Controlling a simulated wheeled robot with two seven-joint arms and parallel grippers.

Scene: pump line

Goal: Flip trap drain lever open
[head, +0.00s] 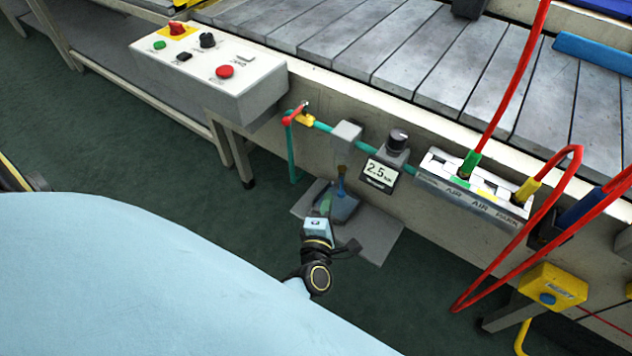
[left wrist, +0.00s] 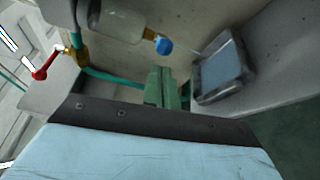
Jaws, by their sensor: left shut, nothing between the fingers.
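The trap is a clear bowl (left wrist: 118,18) with a brass fitting and a blue drain lever (left wrist: 163,46) at its end in the left wrist view. In the head view the blue lever (head: 340,186) hangs down under the small brass fitting, below the grey box on the teal pipe. My left gripper (head: 325,204) is shut and empty, just beside the lever. Its green fingers (left wrist: 161,78) lie together close to the lever's blue end in the left wrist view. I cannot tell whether they touch it. My right gripper is not in view.
A shallow grey tray (left wrist: 199,92) lies below the trap. A red-handled valve (head: 294,114) sits on the teal pipe to the left. A 2.5 gauge (head: 381,174) and the air manifold (head: 470,202) are to the right. Red hoses loop farther right.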

